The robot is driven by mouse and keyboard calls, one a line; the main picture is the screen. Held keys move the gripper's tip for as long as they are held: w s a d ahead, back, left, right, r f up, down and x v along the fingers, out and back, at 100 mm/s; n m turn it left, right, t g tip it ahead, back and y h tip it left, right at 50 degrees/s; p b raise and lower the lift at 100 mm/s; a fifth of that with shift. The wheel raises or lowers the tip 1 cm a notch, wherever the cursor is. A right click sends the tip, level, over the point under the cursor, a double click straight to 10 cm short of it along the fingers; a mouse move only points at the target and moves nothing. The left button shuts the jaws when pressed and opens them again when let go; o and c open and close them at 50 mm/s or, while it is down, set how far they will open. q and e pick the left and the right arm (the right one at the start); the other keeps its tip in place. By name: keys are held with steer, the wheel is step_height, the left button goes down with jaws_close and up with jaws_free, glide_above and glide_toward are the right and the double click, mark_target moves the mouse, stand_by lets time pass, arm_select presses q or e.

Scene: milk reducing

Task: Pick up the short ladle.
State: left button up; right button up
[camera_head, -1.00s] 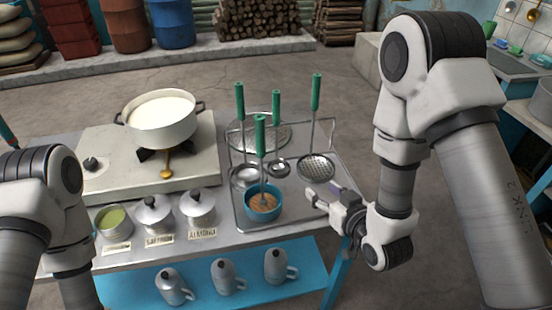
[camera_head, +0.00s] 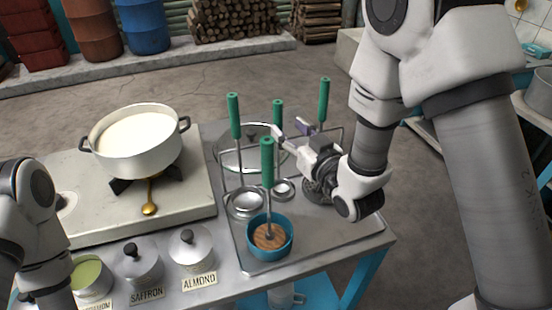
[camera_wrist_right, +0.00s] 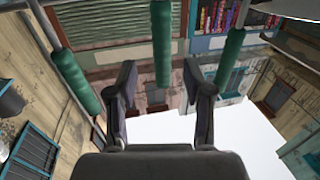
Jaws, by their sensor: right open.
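Several green-handled tools stand upright at the rack. The middle one, a ladle with a small bowl, has its green handle (camera_head: 278,112) up and looks like the short ladle. A ladle with a wider bowl (camera_head: 246,203) stands left of it. My right gripper (camera_head: 290,132) is open and empty, beside the middle handle on its right. In the right wrist view a green handle (camera_wrist_right: 162,40) stands centred ahead of the open jaws (camera_wrist_right: 160,92), with other green handles to each side. Only part of my left arm shows, not its gripper.
A whisk-like tool with a green handle (camera_head: 267,162) stands in a blue bowl (camera_head: 269,237) in front. A skimmer's green handle (camera_head: 323,98) rises behind my right gripper. A pot of milk (camera_head: 138,140) sits on the stove at left. Lidded tins (camera_head: 190,255) line the front edge.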

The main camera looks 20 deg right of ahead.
mark_target(280, 122)
steer(key=p+x, duration=0.1)
steer(key=x, duration=0.4)
steer(key=shift+w+a, duration=0.1)
steer(key=shift+a, duration=0.1)
steer(key=c, duration=0.5)
jaws_close()
